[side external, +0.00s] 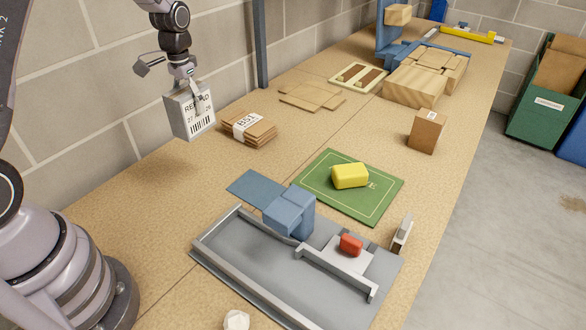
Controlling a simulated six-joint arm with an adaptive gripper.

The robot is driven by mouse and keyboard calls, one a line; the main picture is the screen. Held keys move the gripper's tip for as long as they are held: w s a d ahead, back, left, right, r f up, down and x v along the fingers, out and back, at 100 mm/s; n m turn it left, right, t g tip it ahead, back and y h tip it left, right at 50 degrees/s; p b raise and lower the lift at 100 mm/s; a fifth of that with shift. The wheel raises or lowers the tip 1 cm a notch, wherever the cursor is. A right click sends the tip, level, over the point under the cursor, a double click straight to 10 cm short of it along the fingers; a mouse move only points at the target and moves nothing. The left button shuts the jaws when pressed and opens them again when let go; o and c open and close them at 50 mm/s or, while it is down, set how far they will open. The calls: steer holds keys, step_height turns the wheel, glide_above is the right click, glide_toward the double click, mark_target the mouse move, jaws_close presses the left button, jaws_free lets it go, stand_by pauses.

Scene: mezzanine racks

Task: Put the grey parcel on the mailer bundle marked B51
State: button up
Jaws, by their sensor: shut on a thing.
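The grey parcel (184,113) is a boxy block with a white printed label on its front. My gripper (196,92) is shut on its top part and holds it in the air, upright or nearly so. The mailer bundle marked B51 (262,132) is a stack of flat brown mailers with a white band. It lies on the bench to the right of the parcel and lower in the picture. The parcel looks apart from the bundle, and nothing lies on the bundle's top. The far side of the parcel is hidden.
Loose flat cardboard (313,96) lies behind the bundle. A green mat (385,203) with a yellow block (350,175) and a grey tray fixture (250,270) with blue blocks stand in front. A small brown box (426,132) stands at right. A block wall runs along the left.

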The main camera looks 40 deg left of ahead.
mark_target(208, 84)
steer(key=shift+m, duration=0.4)
steer(key=w+r, duration=0.1)
steer(key=w+d+r, duration=0.1)
steer(key=w, duration=0.1)
steer(key=w+d+r, duration=0.1)
steer(key=shift+w+d, duration=0.2)
steer(key=shift+w, duration=0.05)
steer(key=shift+w+a+f, duration=0.35)
steer(key=shift+w+f, duration=1.75)
steer(key=shift+w, duration=0.15)
steer(key=shift+w+a+f, duration=0.4)
steer(key=shift+w+f, duration=1.7)
steer(key=shift+w, duration=0.1)
steer(key=shift+w+a+f, duration=0.35)
steer(key=shift+w+f, duration=1.75)
steer(key=shift+w, duration=0.15)
steer(key=o, duration=1.3)
steer(key=shift+f, duration=0.15)
steer(key=shift+c, duration=0.2)
